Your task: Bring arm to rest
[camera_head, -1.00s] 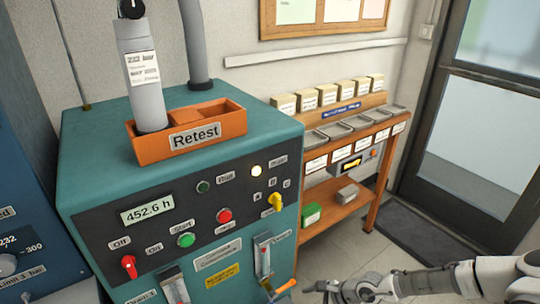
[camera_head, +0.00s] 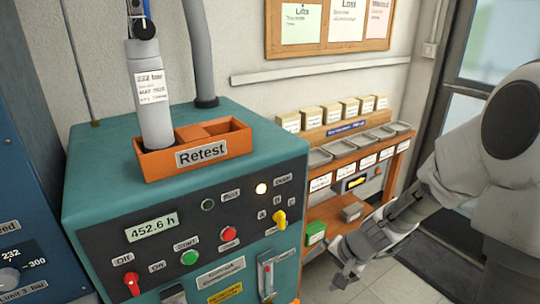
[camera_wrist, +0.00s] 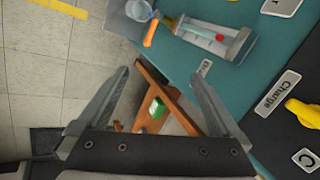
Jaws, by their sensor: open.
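My gripper (camera_head: 343,270) is at the lower right of the head view, beside the right side of the teal test bench (camera_head: 85,185). In the wrist view my gripper (camera_wrist: 160,74) shows two fingers spread apart with nothing between them. The fingers point toward the bench front, with a flow gauge (camera_wrist: 215,38) and an orange-handled valve (camera_wrist: 152,30) beyond the tips. My arm fills the right edge of the head view and hides part of the door.
An orange Retest bin (camera_head: 197,158) on the bench holds an upright grey cylinder (camera_head: 153,115). A wooden shelf (camera_head: 318,212) with trays and boxes stands behind my gripper. The bench front carries a yellow knob (camera_head: 280,220) and a red knob (camera_head: 132,284). Tiled floor (camera_head: 395,280) is free at lower right.

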